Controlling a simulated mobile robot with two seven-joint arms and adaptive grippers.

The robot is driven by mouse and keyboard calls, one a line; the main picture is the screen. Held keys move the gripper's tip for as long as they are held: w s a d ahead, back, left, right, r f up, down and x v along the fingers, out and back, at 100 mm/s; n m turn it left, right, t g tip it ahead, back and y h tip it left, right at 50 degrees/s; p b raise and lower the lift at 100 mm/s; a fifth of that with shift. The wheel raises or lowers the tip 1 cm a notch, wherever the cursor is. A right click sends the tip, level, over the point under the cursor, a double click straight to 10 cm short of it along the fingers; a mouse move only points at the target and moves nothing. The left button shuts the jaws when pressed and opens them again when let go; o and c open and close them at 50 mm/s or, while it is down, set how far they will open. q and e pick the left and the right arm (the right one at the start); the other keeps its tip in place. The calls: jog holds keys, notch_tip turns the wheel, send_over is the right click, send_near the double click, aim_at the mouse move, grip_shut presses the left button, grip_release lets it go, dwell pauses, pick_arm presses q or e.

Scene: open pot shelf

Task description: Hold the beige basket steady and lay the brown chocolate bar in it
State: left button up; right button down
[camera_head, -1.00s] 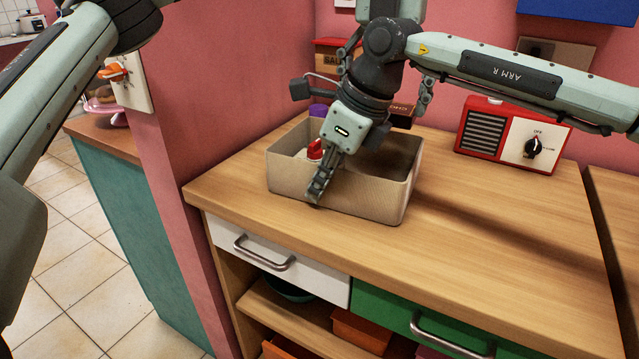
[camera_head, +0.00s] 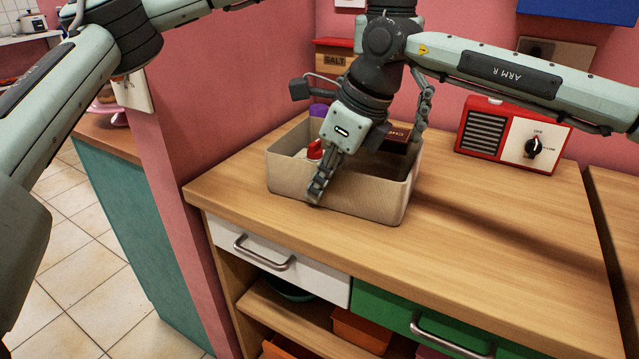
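The beige basket (camera_head: 375,205) stands on the wooden counter. My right gripper (camera_head: 318,185) is at its front wall, with one finger down the outside; the other finger is hidden inside, and it looks shut on the wall. The brown chocolate bar (camera_head: 396,136), with part of its lettering showing, is at the back right of the basket, near rim height. My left gripper (camera_head: 424,108) is mostly hidden behind my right arm. One of its fingers shows beside the bar's right end, and it appears to hold the bar.
A red-capped item (camera_head: 315,149) is in the basket's left part. A purple item (camera_head: 319,109) and a salt box (camera_head: 335,58) stand behind it by the wall. A red radio-like box with a dial (camera_head: 513,133) is at the back right. The counter right of the basket is clear.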

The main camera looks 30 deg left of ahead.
pick_arm(q)
jog(key=shift+s+f, duration=0.1)
jog(key=shift+f, duration=0.15)
pick_arm(e)
jog(key=shift+w, duration=0.1)
pick_arm(q)
jog(key=shift+f, duration=1.35)
pick_arm(e)
jog(key=shift+w+d+r, duration=0.1)
pick_arm(q)
jog(key=o, duration=1.1)
jog(key=shift+c, duration=0.2)
jog(key=shift+s, duration=0.1)
notch_tip(320, 180, up, 12)
jog(key=shift+r, duration=0.15)
pick_arm(e)
jog(key=shift+s, duration=0.2)
jog(key=c, duration=1.6)
grip_release()
jog(key=shift+c, duration=0.2)
